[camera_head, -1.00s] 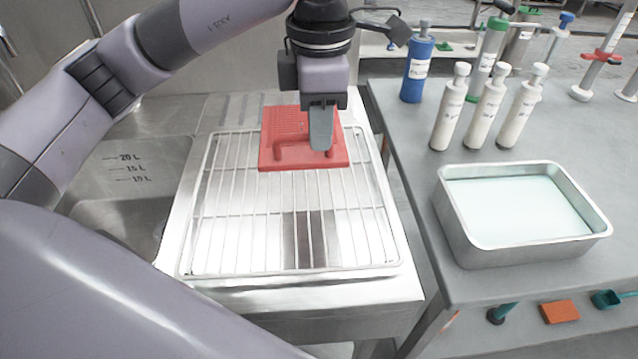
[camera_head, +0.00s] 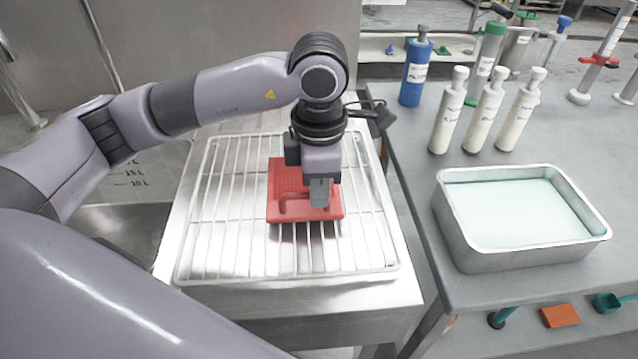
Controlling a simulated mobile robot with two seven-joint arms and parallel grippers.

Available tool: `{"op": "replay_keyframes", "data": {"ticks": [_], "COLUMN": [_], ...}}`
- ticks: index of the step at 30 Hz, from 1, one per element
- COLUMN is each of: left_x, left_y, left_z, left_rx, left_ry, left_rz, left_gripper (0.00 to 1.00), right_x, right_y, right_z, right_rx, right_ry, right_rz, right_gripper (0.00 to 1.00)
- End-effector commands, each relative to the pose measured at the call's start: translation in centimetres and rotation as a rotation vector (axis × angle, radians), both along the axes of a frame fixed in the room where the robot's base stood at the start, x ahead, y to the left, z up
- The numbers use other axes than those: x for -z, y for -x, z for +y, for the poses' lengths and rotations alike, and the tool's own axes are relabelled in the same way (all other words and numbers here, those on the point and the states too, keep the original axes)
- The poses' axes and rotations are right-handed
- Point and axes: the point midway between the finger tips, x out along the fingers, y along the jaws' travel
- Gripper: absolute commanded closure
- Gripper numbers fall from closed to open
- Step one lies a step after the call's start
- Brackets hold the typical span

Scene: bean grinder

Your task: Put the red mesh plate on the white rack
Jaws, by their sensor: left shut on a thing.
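The red mesh plate (camera_head: 283,182) is flat and roughly level over the middle of the white rack (camera_head: 222,272). It has a raised handle on its top, and its right back part is hidden behind my gripper. My left gripper (camera_head: 319,196) points down from above and is shut on the plate's handle at its right end. I cannot tell whether the plate touches the rack wires or is just above them. The rack is a wire grid lying on a steel counter. My right gripper is not in view.
A metal tray of pale liquid (camera_head: 447,222) stands on the grey table at the right. Several white bottles (camera_head: 450,112) and a blue bottle (camera_head: 415,75) stand behind it. A steel sink lies left of the rack. The rack's front and left parts are clear.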

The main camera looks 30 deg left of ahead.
Motion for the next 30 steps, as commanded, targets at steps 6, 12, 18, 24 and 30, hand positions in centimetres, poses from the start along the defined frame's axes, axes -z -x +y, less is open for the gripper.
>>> {"op": "replay_keyframes", "data": {"ticks": [6,12,18,24,30], "left_x": [0.1,0.0,-1.4,-5.7,-9.9], "left_y": [0.0,0.0,-0.1,0.1,0.2], "left_z": [0.0,0.0,0.0,-0.1,-0.2], "left_rx": [0.000,0.000,-0.001,0.000,0.000], "left_ry": [0.000,0.000,0.000,0.001,-0.001], "left_rz": [0.000,0.000,-0.004,-0.005,-0.003], "left_gripper": [0.63,0.63,0.63,0.63,0.63], "right_x": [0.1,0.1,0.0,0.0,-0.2], "right_y": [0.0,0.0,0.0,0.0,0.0], "right_z": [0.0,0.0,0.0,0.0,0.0], "right_rx": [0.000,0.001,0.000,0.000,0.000], "right_ry": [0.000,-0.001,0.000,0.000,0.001], "right_rz": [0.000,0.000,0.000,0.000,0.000], "right_gripper": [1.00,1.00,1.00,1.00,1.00]}}
